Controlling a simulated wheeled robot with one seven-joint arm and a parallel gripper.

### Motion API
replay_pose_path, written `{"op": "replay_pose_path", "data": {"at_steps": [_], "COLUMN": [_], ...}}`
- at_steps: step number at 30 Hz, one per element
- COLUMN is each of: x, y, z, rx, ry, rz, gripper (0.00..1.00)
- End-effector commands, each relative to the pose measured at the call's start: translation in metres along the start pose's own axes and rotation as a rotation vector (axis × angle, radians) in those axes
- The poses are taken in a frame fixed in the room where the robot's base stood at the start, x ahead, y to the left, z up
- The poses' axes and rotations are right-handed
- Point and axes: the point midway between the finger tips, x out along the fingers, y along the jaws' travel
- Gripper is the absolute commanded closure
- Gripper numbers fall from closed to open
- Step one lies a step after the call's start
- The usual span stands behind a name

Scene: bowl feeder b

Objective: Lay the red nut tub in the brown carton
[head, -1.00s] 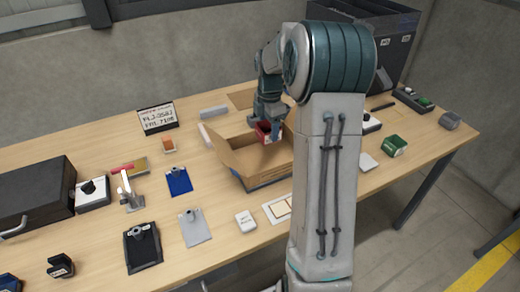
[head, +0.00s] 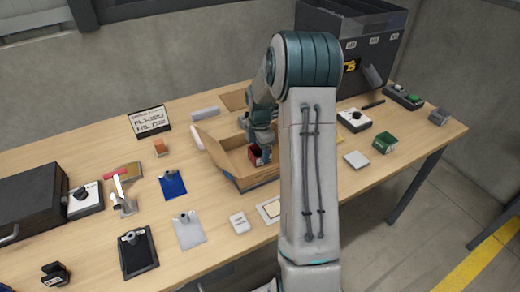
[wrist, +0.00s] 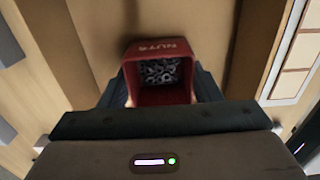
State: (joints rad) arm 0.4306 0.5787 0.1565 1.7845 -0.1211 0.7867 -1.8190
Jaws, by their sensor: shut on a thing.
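The red nut tub (head: 256,155) is in my gripper (head: 262,143), down inside the open brown carton (head: 237,165) on the workbench. In the wrist view the tub (wrist: 160,50) has "NUTS" on its rim and grey nuts inside. My gripper (wrist: 160,100) is shut on the tub, with the dark fingers on either side of it. The carton floor (wrist: 105,30) shows behind the tub. I cannot tell whether the tub touches the floor.
A small white box (head: 239,223) stands in front. A green box (head: 385,142) and a large dark bin (head: 350,45) are to the right.

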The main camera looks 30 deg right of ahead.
Motion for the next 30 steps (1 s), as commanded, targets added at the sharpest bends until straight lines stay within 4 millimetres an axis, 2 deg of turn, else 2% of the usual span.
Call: {"op": "replay_pose_path", "data": {"at_steps": [5, 6, 7, 8, 16, 20, 30], "x": [0.004, 0.003, 0.003, 0.003, 0.002, -0.007, -0.077], "y": [0.000, 0.000, 0.000, 0.000, 0.000, 0.000, 0.001], "z": [0.000, 0.000, 0.000, 0.000, 0.000, 0.000, 0.001], "rx": [0.000, 0.000, 0.000, 0.000, 0.000, 0.001, 0.000], "ry": [0.000, 0.000, 0.000, 0.000, 0.000, 0.000, -0.001], "rz": [0.000, 0.000, 0.000, 0.000, 0.000, 0.001, 0.004], "gripper": [0.65, 0.31, 0.23, 0.21, 0.21, 0.21, 0.21]}}
